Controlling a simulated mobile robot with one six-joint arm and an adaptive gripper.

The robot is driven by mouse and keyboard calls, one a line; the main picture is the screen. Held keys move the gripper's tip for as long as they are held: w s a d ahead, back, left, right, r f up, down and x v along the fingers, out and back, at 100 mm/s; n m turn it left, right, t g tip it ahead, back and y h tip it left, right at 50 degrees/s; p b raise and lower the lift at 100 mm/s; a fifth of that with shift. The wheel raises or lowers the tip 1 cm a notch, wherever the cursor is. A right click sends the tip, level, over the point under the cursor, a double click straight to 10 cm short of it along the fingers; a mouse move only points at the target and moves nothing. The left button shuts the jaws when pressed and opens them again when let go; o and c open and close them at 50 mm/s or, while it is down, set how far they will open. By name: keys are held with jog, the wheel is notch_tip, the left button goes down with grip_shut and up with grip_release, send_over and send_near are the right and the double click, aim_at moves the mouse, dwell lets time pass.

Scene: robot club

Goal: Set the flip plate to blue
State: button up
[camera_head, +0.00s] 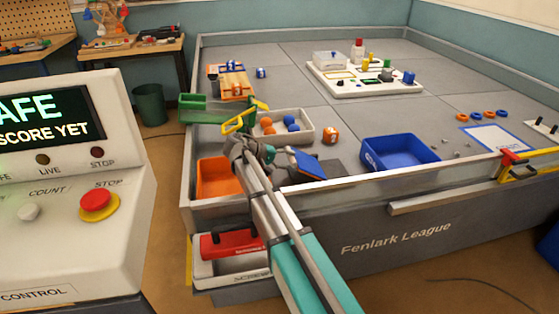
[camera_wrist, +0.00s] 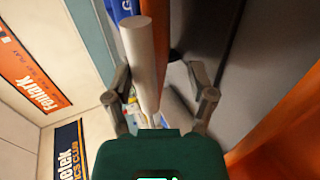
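A small tilted blue plate (camera_head: 307,163) with a pale edge, which looks like the flip plate, stands by the front edge of the table. A dark grey piece lies beside it. My gripper (camera_head: 240,149) is to the left of the blue plate, above the orange tray, and apart from the plate. In the wrist view my gripper (camera_wrist: 160,98) has its two fingers spread apart. A pale rod (camera_wrist: 140,50) shows between the fingers; I cannot tell whether they touch it. I cannot clearly make out the flip plate in the wrist view.
A blue bin (camera_head: 400,164) stands to the right of the plate. An orange tray (camera_head: 212,185) lies under my gripper. A grey bin (camera_head: 303,113) with orange and blue balls and a green tray (camera_head: 193,116) stand behind. The table's middle is mostly clear.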

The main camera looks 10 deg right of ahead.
jog(key=shift+w+a, duration=0.1)
jog(key=shift+a, duration=0.05)
jog(key=shift+a+f, duration=0.1)
jog(key=shift+a, duration=0.05)
